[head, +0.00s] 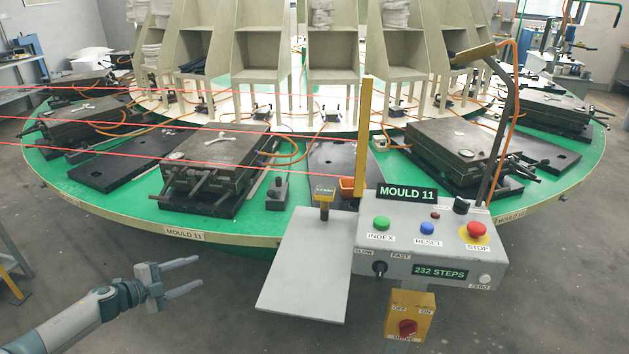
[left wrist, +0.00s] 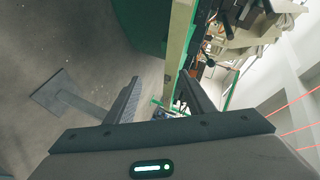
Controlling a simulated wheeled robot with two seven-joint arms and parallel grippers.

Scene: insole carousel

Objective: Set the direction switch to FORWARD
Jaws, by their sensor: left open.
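The grey control box (head: 428,240) stands at the right of centre in the head view. A black knob (head: 461,206) sits at its upper right, above the red stop button; no FORWARD label can be read, so I cannot tell its setting or be sure it is the direction switch. Another black knob (head: 380,269) sits at the lower left under SLOW and FAST labels. My left gripper (head: 199,273) is open and empty at the lower left, well apart from the box. Its spread fingers also show in the left wrist view (left wrist: 164,82). My right gripper is not in view.
A grey sloping plate (head: 305,275) lies between my left gripper and the box. A yellow drive switch box (head: 409,316) hangs below. Behind is the green carousel (head: 255,222) with moulds, a yellow post (head: 365,130) and red beams. Open floor surrounds my left gripper.

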